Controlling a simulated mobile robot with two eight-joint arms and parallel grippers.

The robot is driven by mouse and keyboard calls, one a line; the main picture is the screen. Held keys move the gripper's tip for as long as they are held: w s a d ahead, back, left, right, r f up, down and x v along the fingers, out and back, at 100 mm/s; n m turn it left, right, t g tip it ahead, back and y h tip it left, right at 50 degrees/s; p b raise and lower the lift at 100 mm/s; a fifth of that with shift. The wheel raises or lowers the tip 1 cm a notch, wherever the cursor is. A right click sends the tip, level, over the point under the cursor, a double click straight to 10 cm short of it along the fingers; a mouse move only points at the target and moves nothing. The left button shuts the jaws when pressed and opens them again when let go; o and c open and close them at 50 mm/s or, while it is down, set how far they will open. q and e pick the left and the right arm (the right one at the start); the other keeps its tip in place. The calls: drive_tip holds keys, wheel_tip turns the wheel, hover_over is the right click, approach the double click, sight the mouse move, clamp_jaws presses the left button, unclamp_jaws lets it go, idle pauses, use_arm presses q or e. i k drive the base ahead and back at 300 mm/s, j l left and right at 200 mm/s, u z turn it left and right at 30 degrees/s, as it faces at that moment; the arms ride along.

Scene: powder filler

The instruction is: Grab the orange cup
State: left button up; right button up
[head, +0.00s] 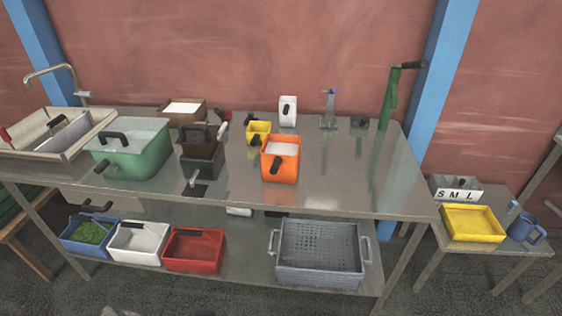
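The orange cup (281,162) stands upright on the metal table, right of the table's middle. It is a squarish container with a dark handle on its front side, facing me. White contents show inside its open top. Neither of my grippers shows in the head view.
A small yellow cup (258,131) stands just behind and left of it, and a white cup (288,111) behind. A dark machine (202,158) and a green pot (131,150) stand to the left. The metal table (345,185) is clear right of the orange cup.

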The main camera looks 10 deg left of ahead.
sight(280, 153)
drive_tip(key=i+l, duration=0.2)
drive_tip(key=i, duration=0.15)
drive_tip(key=i+l+u, duration=0.15)
drive_tip(key=u, duration=0.3)
drive_tip(key=i+l+u, duration=0.4)
drive_tip(key=k+j, duration=0.05)
drive_tip(key=j, duration=0.05)
